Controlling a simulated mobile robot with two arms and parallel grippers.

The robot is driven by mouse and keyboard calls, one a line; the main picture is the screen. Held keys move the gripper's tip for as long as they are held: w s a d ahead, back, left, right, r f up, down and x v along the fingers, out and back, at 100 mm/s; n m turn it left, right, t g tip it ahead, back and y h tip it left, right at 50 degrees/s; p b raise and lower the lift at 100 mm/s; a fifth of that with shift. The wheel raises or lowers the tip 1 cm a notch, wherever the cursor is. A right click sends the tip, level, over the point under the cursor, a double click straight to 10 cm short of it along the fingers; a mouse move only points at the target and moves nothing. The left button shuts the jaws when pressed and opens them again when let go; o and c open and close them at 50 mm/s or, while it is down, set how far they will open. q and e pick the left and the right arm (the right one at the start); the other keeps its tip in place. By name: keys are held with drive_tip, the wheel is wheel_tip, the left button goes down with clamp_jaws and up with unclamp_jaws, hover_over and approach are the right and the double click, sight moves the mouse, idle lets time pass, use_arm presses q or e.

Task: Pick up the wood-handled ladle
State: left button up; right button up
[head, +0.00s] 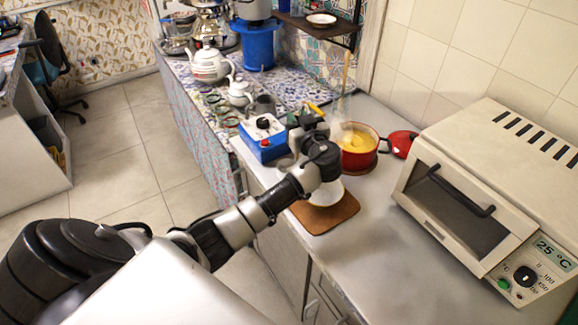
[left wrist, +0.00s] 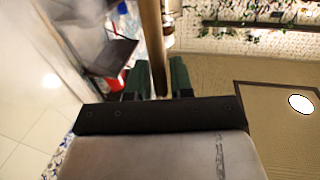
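A pale wooden handle (head: 346,70) stands nearly upright above the red pot (head: 358,150). The rest of the ladle cannot be made out clearly. My left gripper (head: 302,118) is left of the pot, over the counter, and a small yellow piece shows at its fingers. In the left wrist view, a brown wooden bar (left wrist: 153,40) runs down into the narrow gap between the two dark green fingers of my left gripper (left wrist: 160,78). I cannot tell whether the fingers touch it, or whether it is the handle by the pot. My right gripper is out of view.
A blue box with knobs (head: 264,138) stands left of the gripper. A white bowl (head: 326,193) sits on a brown board (head: 329,217) below my arm. A red lid (head: 402,143) and a beige oven (head: 490,190) are to the right. The counter's front is clear.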

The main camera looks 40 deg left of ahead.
use_arm(q)
clamp_jaws()
drive_tip(key=shift+r, duration=0.15)
